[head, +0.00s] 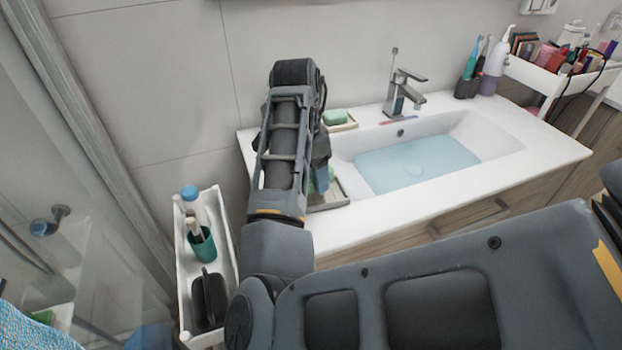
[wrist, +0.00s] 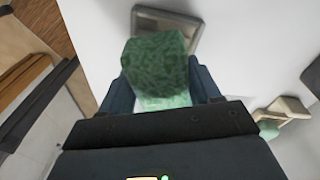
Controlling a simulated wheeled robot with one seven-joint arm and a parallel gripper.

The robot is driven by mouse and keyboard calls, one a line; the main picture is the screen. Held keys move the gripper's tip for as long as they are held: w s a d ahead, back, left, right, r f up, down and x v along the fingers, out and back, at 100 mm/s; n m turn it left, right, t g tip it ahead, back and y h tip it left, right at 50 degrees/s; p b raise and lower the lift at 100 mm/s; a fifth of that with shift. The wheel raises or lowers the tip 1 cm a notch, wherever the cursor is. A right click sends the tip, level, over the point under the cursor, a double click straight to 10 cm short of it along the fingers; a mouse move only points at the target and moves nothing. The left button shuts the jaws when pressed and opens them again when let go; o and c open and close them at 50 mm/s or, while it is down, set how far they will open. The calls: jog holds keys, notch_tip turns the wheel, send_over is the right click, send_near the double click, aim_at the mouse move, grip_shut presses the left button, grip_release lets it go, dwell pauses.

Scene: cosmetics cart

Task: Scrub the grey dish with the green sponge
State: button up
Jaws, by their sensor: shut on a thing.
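The green sponge (wrist: 156,62) is held between the dark fingers of my gripper (wrist: 162,88). In the wrist view it covers the near part of the grey dish (wrist: 195,30), a shallow rectangular dish with a raised rim. I cannot tell whether the sponge touches the dish. In the head view the dish (head: 342,199) lies on the white counter left of the basin, partly hidden by my arm. A bit of green shows above it beside my arm, and my gripper is mostly hidden there.
A second small dish (head: 348,127) with green soap (head: 335,117) sits farther back near the wall. The basin (head: 480,133) holds water, with a tap (head: 402,90) behind it. A narrow white cart (head: 186,290) with a teal cup (head: 202,246) stands left of the counter.

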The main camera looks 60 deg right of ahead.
jog(key=shift+r, duration=2.25)
